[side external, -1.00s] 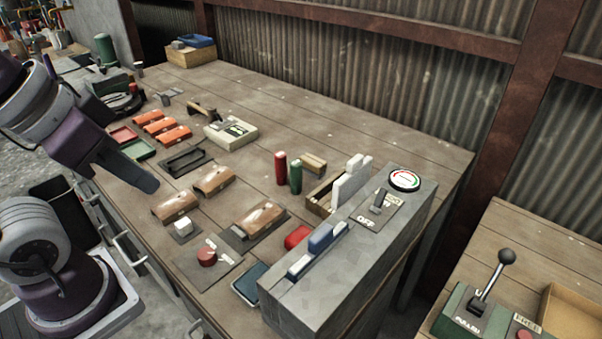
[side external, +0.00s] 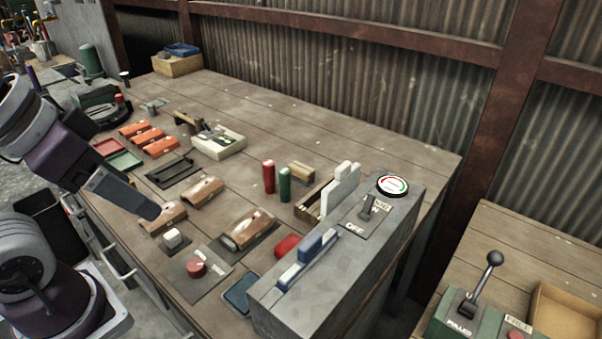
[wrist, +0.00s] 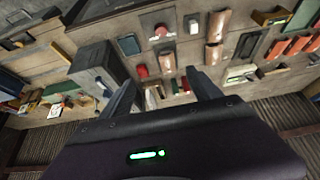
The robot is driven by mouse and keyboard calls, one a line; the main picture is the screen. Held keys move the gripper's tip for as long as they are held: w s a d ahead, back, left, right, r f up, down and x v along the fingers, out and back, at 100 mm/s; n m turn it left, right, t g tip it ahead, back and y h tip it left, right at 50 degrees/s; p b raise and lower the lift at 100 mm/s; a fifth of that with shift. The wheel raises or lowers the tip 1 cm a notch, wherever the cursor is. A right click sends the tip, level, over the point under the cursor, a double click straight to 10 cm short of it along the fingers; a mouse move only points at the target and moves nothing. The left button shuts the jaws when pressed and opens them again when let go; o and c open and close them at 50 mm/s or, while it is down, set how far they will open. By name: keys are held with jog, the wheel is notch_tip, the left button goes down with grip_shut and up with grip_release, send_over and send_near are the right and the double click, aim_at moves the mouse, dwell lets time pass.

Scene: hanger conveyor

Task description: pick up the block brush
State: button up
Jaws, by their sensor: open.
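A small tan wooden block with a darker underside, which looks like the block brush (side external: 301,172), lies on the bench behind the red and green cylinders. I cannot make it out clearly in the wrist view. My gripper (side external: 150,212) is above the near left edge of the bench, in front of the brown leather-like rolls, well away from the block. In the wrist view my gripper (wrist: 163,92) has its two fingers spread wide with nothing held between them.
A red cylinder (side external: 268,177) and green cylinder (side external: 285,184) stand upright beside the block. A wooden box (side external: 309,207) with white pieces and a tall grey control housing (side external: 335,285) stand to its right. The bench (side external: 290,130) behind is clear.

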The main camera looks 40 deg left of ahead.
jog(key=shift+o, duration=1.1)
jog(key=n+g, duration=0.1)
jog(key=n, duration=3.4)
send_over(301, 167)
jog(key=s, duration=0.3)
notch_tip(301, 167, down, 15)
jog(key=shift+n, duration=0.5)
jog(key=x, duration=0.7)
jog(key=shift+w+a+f, duration=0.1)
jog(key=shift+w+f, duration=0.2)
jog(key=c, duration=1.5)
notch_tip(301, 167, up, 10)
jog(key=shift+r, duration=0.1)
